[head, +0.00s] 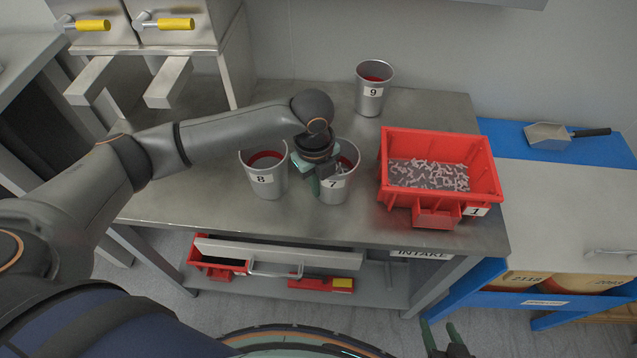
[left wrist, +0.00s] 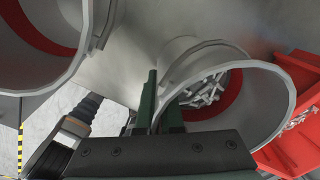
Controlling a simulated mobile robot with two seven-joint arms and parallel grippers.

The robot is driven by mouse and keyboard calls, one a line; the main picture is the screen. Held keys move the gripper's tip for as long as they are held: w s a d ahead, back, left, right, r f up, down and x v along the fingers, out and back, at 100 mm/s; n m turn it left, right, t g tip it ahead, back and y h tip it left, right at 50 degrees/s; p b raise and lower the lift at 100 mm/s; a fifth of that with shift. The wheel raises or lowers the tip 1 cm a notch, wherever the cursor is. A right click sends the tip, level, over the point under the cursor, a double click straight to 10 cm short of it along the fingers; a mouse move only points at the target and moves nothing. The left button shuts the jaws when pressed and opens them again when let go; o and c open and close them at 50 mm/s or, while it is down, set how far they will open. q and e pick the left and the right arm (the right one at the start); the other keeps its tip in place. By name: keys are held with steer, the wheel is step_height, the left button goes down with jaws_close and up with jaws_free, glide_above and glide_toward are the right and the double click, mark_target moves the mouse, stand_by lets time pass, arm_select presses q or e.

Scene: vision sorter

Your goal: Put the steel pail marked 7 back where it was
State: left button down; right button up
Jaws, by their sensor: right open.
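The steel pail marked 7 (head: 333,193) is upright at the front middle of the steel table (head: 225,205). It also shows in the left wrist view (left wrist: 262,112), with pale small pieces inside and a red band around its inner wall. My left gripper (head: 316,180) is at its left rim, fingers pointing down. In the left wrist view the green fingers (left wrist: 160,112) have the rim between them, one outside and one inside, close together. Whether the pail's base touches the table is hard to tell. My right gripper (head: 440,337) is open and empty at the bottom edge, away from the table.
Pail 8 (head: 265,184) stands close on the left, pail 9 (head: 371,100) at the back. A red bin (head: 482,188) marked 1, holding small pieces, is on the right. A scoop (head: 548,136) lies farther right. Bare tabletop lies between pail 9 and the front pails.

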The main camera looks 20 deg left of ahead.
arm_select(q)
steer(key=shift+w, duration=0.1)
steer(key=c, duration=1.5)
jaws_free()
steer(key=shift+f, duration=0.1)
steer(key=o, duration=0.4)
steer(key=r, duration=1.2)
steer(key=shift+s+a+r, duration=0.15)
steer(key=shift+s+r, duration=0.05)
steer(key=shift+s, duration=0.15)
